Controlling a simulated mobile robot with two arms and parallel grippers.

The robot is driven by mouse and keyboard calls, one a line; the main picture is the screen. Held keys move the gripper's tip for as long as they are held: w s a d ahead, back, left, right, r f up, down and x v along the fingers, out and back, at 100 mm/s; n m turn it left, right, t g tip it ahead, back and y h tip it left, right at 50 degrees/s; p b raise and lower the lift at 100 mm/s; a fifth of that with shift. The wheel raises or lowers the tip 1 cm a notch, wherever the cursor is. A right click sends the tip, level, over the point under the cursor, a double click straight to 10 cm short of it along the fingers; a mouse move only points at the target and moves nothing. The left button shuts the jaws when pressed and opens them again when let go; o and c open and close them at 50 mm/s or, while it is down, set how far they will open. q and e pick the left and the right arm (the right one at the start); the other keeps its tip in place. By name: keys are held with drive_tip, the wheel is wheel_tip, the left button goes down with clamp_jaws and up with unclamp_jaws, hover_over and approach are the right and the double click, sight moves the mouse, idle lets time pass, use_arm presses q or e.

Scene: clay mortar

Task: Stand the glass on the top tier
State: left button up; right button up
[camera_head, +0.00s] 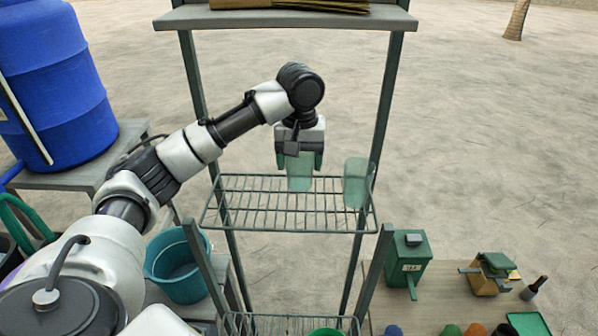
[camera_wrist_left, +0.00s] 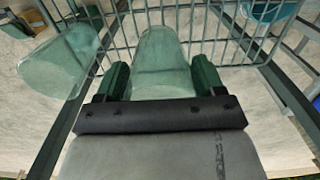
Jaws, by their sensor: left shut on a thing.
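A translucent green glass (camera_head: 300,178) is between the fingers of my left gripper (camera_head: 299,160), which is shut on it from above. The glass is upright at the wire rack tier (camera_head: 250,205); I cannot tell whether its base touches the wires. In the left wrist view the held glass (camera_wrist_left: 160,62) sits between the two green fingers (camera_wrist_left: 160,84). A second, similar glass (camera_head: 356,183) stands on the rack to the right, apart from the gripper; it also shows in the left wrist view (camera_wrist_left: 60,62). My right gripper is not in view.
A solid shelf (camera_head: 290,19) with flat brown items is above the rack. Rack posts (camera_head: 388,95) flank it. A blue barrel (camera_head: 60,90) and a teal bucket (camera_head: 178,265) are left. A low table (camera_head: 450,285) with green and wooden boxes is right. The rack's left part is clear.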

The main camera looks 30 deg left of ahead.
sight(298, 176)
use_arm(q)
drive_tip(key=shift+w+a+f, duration=0.1)
drive_tip(key=shift+a, duration=0.05)
wheel_tip(298, 176, down, 3)
drive_tip(key=shift+f+p, duration=0.1)
drive_tip(key=shift+p, duration=0.85)
drive_tip(key=shift+f, duration=0.35)
drive_tip(key=shift+f, duration=0.15)
drive_tip(key=o, duration=0.8)
drive_tip(key=shift+c, duration=0.2)
drive_tip(key=shift+o, duration=1.2)
